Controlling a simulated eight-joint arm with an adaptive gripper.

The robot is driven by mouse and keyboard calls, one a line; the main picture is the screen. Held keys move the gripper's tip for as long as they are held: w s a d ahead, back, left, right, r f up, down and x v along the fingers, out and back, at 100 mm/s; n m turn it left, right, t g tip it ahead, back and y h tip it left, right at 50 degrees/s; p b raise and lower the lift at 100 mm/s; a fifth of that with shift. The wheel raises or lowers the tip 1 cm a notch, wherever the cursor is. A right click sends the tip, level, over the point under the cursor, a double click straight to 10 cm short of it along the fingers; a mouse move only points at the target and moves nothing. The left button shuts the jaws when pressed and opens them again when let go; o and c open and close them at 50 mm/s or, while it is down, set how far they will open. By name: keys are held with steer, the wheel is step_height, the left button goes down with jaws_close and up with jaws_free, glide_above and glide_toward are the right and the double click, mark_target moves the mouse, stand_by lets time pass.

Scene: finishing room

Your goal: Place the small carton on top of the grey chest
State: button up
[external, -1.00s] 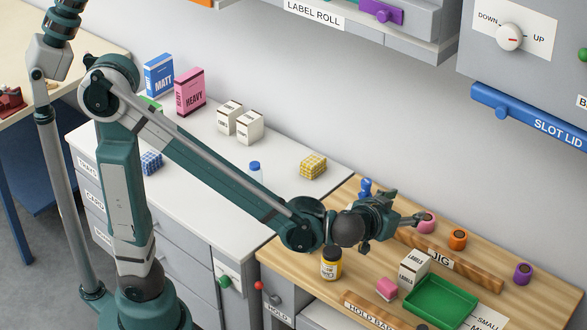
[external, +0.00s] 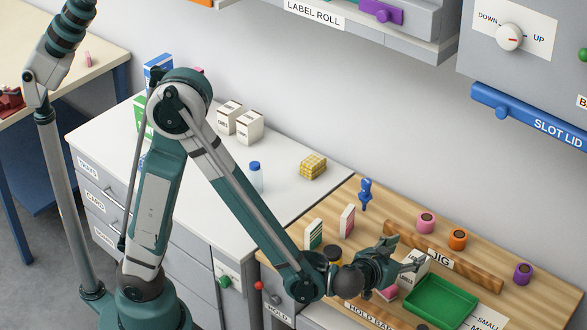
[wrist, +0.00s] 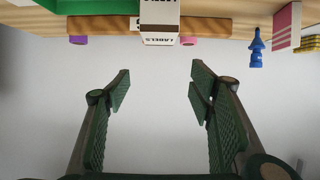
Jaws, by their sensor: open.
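A small white carton marked LABELS (external: 418,266) stands on the wooden bench beside the green tray, partly hidden behind my gripper (external: 410,254) in the external view. The carton (wrist: 160,22) also shows at the top middle of the wrist view, upside down there. My gripper (wrist: 160,88) is open with nothing between its fingers; the carton lies beyond the fingertips, in line with the gap. The grey chest (external: 285,205) has a pale top and labelled drawers, and stands to the left of the bench. Two similar white cartons (external: 240,122) stand on it.
The green tray (external: 441,300), wooden JIG bar (external: 462,268) and several spools (external: 457,239) surround the carton. A blue figure (external: 366,193) and a pink-and-white box (external: 347,221) stand nearby. A yellow block (external: 313,167) and a bottle (external: 256,176) are on the chest; its front right top is clear.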

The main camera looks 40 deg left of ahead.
step_height(320, 180, down, 6)
steer(key=shift+r, duration=0.1)
steer(key=shift+w, duration=0.15)
stand_by(0.4)
steer(key=shift+x, duration=1.15)
steer(key=shift+w+b, duration=0.1)
steer(key=shift+b, duration=0.2)
steer(key=shift+b+x, duration=0.8)
steer(key=shift+x, duration=1.75)
steer(key=shift+d, duration=0.15)
steer(key=shift+c, duration=0.7)
steer(key=c, duration=1)
steer(key=shift+c, duration=0.2)
